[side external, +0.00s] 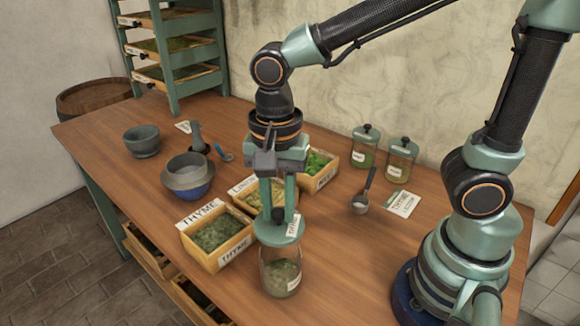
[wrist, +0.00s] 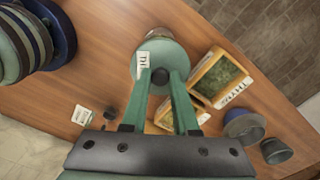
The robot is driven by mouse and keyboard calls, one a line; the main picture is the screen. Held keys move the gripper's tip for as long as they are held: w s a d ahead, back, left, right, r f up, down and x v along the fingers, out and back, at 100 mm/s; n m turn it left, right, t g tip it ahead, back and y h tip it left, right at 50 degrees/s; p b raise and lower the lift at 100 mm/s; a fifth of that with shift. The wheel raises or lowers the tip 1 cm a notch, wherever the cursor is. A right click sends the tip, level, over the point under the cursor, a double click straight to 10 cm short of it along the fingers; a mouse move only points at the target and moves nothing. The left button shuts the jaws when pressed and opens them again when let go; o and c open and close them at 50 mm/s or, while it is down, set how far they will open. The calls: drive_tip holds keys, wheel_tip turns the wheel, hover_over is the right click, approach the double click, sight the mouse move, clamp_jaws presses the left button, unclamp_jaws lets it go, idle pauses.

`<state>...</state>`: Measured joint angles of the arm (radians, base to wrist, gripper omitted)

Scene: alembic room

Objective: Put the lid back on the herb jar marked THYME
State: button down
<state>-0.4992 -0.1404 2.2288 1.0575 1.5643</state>
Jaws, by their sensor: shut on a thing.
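My gripper (side external: 278,213) is shut on the black knob of a round green lid (side external: 277,236). In the wrist view my gripper (wrist: 160,77) holds the same lid (wrist: 176,52) by its knob. A white tag (side external: 294,226) hangs at the lid; its lettering is only partly readable. The glass herb jar (side external: 280,270) stands upright directly below the lid, with green herbs inside and a label too small to read. The lid covers the jar's mouth from this side; I cannot tell whether it touches the rim. In the wrist view the lid hides most of the jar.
A THYME crate (side external: 213,262) stands close left of the jar, with more herb crates (side external: 317,171) behind. Two lidded jars (side external: 402,162), a scoop (side external: 362,199) and a THYME card (side external: 401,204) lie right. A bowl (side external: 189,181) and mortar (side external: 142,142) stand at left.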

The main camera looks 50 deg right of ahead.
sight(279, 230)
drive_tip(key=shift+f, duration=2.6)
drive_tip(key=shift+f, duration=0.2)
drive_tip(key=c, duration=0.6)
unclamp_jaws()
drive_tip(key=o, duration=0.5)
drive_tip(key=shift+r, duration=3.55)
